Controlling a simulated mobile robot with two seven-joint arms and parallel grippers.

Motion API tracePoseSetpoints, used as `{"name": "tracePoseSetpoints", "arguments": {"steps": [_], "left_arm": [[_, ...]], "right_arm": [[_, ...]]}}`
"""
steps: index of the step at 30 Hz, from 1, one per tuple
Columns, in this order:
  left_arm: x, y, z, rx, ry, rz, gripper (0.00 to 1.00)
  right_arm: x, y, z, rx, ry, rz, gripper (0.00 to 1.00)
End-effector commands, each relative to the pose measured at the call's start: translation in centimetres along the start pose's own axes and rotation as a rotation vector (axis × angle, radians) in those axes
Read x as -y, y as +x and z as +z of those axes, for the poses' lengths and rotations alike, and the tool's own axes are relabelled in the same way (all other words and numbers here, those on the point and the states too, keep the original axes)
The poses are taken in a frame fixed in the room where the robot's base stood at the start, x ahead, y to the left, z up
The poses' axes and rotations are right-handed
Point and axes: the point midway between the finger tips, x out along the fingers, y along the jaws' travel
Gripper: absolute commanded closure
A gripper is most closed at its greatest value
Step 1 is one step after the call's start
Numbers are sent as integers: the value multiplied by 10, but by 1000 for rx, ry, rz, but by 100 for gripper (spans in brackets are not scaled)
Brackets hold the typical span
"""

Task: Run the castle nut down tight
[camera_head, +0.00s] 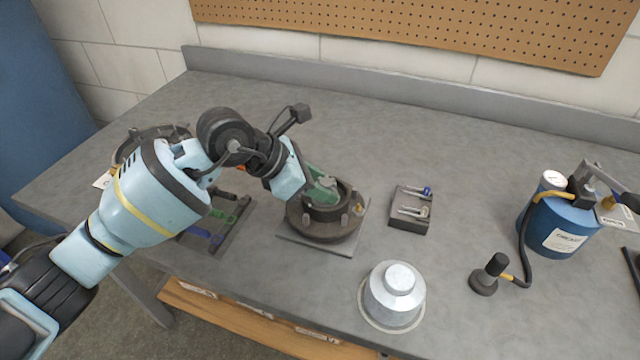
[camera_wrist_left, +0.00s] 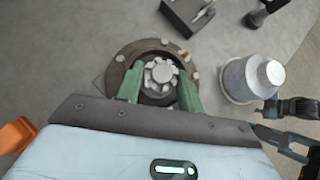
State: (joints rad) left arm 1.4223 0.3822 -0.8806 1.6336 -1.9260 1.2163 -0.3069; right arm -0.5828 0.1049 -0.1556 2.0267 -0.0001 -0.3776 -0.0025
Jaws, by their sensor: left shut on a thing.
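The castle nut (camera_wrist_left: 160,74) is a light grey, notched ring at the centre of the dark round hub (camera_wrist_left: 121,58). My left gripper (camera_wrist_left: 160,92) reaches down over the hub, with one green finger on each side of the nut. The fingers are shut on the nut. In the head view the left gripper (camera_head: 322,188) is inside the hub's raised rim, and the hub (camera_head: 325,228) sits on a flat grey plate (camera_head: 293,238). The nut is hidden there by the gripper and rim.
A silver cap (camera_head: 393,297) stands in front right of the hub. A dark block (camera_head: 408,222) with small pins lies right of it. A blue grease container (camera_head: 562,232) with a hose is farther right. A tool rack (camera_head: 222,232) lies left. The back of the bench is clear.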

Motion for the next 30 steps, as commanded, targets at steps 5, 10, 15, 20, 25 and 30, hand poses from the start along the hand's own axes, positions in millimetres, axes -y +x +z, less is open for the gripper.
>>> {"name": "tracePoseSetpoints", "arguments": {"steps": [5, 10, 15, 20, 25, 30], "left_arm": [[-3, 2, -2, -1, 86, -89, 86], [-4, 3, -1, 1, 197, -201, 86], [-6, 4, -1, 1, 311, -317, 86], [-7, 5, 0, 2, 419, -424, 86], [-8, 6, 1, 2, 525, -529, 86], [-9, 6, 1, 1, 612, -616, 86]], "right_arm": [[0, 7, 12, 17, 2, -2, 64], [-1, 16, 20, 25, 2, -3, 64], [-3, 29, 25, 25, 0, -4, 64], [-4, 39, 29, 21, -1, -5, 64], [-6, 51, 39, 32, -5, -6, 64], [-10, 64, 46, 40, -17, -5, 64]]}}
